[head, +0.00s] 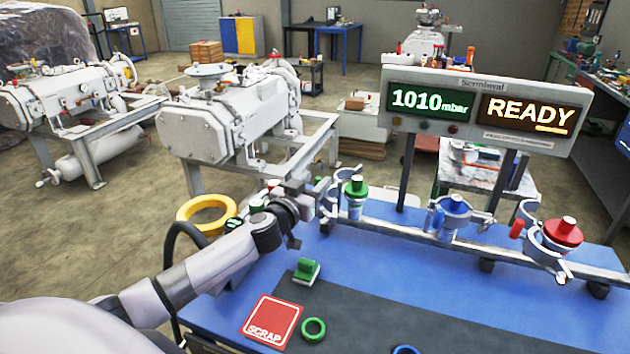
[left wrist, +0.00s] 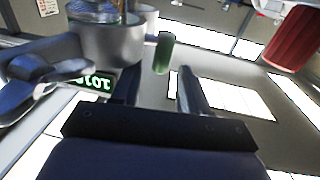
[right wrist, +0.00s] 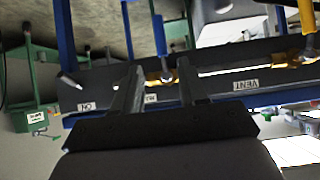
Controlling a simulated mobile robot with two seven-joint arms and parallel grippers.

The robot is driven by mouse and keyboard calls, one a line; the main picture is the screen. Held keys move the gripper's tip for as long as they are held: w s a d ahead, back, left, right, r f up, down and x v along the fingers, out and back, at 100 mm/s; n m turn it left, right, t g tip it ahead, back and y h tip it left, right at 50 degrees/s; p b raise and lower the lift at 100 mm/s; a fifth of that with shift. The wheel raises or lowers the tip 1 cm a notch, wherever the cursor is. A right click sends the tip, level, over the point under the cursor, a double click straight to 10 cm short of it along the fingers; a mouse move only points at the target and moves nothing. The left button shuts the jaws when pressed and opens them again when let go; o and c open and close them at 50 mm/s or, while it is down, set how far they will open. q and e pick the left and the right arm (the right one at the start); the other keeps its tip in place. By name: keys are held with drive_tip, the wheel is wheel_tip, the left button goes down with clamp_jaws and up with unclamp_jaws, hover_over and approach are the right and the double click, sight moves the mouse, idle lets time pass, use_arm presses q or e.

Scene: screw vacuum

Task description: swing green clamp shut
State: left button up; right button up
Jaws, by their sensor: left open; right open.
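The green clamp is a grey metal clamp around the green-topped port (head: 356,187), at the left end of the rail in the head view. My left gripper (head: 312,202) is at its left side and hides part of it, so how far the clamp stands open is unclear. In the left wrist view the clamp's green handle (left wrist: 164,53) lies just beyond my open fingers (left wrist: 158,82), close to the gap between them, and the grey metal body (left wrist: 105,42) is to the left. My right gripper (right wrist: 158,78) is open and empty in its own wrist view, away from the clamp.
Blue-topped (head: 455,204) and red-topped (head: 563,232) ports with clamps stand farther right along the rail. A display (head: 485,108) reads 1010 mbar and READY. A green block (head: 306,270), red SCRAP plate (head: 271,320) and green ring (head: 314,329) lie in front. A labelled panel (right wrist: 215,88) faces my right gripper.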

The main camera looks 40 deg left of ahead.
use_arm(q)
drive_tip(key=shift+w, duration=0.45)
clamp_jaws()
